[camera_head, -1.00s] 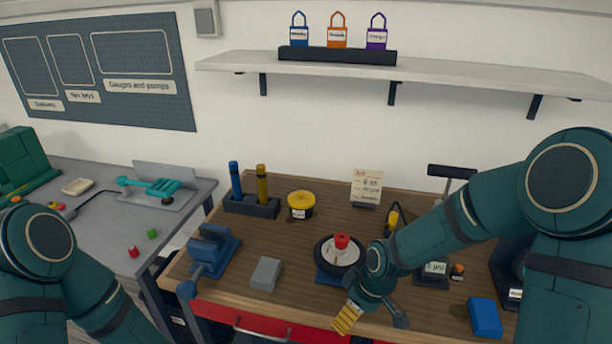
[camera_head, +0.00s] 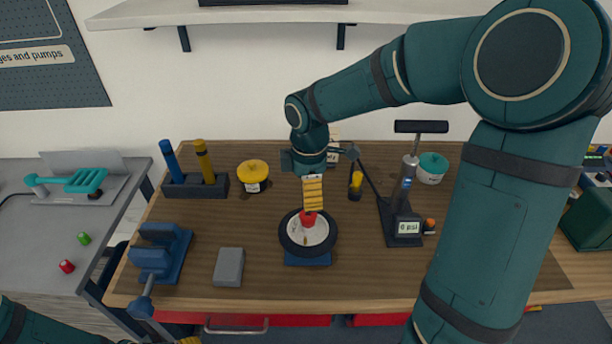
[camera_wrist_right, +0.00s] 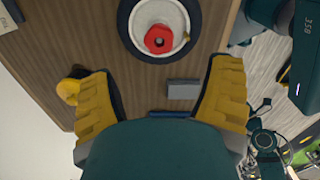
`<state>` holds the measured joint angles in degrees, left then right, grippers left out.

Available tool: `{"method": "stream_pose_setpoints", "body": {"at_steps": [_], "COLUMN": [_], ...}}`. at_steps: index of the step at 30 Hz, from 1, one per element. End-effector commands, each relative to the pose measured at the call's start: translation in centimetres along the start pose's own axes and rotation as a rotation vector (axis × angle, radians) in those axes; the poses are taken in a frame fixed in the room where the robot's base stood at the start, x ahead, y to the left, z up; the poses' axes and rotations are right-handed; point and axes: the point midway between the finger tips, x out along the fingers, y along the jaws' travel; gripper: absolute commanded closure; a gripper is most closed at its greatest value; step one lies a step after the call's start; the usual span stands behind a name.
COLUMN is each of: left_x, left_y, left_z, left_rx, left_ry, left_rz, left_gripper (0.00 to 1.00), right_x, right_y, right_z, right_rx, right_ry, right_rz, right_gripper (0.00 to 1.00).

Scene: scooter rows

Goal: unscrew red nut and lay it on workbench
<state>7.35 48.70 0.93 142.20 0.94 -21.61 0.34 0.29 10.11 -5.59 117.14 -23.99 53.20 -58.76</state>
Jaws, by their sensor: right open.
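The red nut (camera_head: 309,218) sits at the center of a small wheel (camera_head: 288,238) with a white hub and black tire, on a blue base (camera_head: 307,259) on the wooden workbench (camera_head: 385,275). My right gripper (camera_head: 313,208) points down over the wheel, its yellow finger just above or behind the nut in the head view. In the right wrist view, the right gripper (camera_wrist_right: 160,72) is open and empty, and the nut (camera_wrist_right: 158,39) lies ahead of the gap between the fingers. Only a yellow piece of my left gripper (camera_head: 188,341) shows at the bottom edge.
A grey block (camera_head: 229,267) and blue vise (camera_head: 160,253) stand left of the wheel. A yellow-lidded pot (camera_head: 253,174) and a holder with two tubes (camera_head: 195,186) stand behind. A pump (camera_head: 403,215) with gauge stands right. The front bench right of the wheel is clear.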

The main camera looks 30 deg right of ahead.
Motion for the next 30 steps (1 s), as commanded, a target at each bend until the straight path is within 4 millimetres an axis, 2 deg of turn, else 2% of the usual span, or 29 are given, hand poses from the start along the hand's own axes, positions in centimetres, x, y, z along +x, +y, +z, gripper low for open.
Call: {"method": "stream_pose_setpoints", "body": {"at_steps": [1, 9, 15, 21, 29, 30], "left_x": [0.3, 1.0, 1.3, 1.4, 1.4, 1.4], "left_y": [-0.1, -0.4, -0.5, -0.5, -0.5, -0.5], "left_z": [0.0, 0.3, 0.5, 0.6, 0.6, 0.6], "left_rx": [0.000, 0.002, 0.003, 0.004, 0.004, 0.004], "left_ry": [0.000, -0.006, -0.010, -0.012, -0.012, -0.012], "left_rz": [-0.001, 0.000, 0.001, 0.001, 0.001, 0.001], "left_gripper": [0.49, 0.49, 0.49, 0.49, 0.49, 0.49], "right_x": [1.2, 6.0, 8.4, 9.5, 9.5, 9.5], "right_y": [-0.1, -0.1, 0.0, -0.1, 0.0, 0.0], "right_z": [0.0, 0.0, 0.0, 0.0, 0.0, 0.0], "right_rx": [0.000, 0.000, 0.001, 0.000, 0.001, 0.001], "right_ry": [-0.002, -0.002, -0.001, 0.000, 0.000, 0.000], "right_rz": [-0.005, -0.005, -0.002, -0.001, -0.001, 0.000], "right_gripper": [0.20, 0.20, 0.20, 0.20, 0.20, 0.24]}}
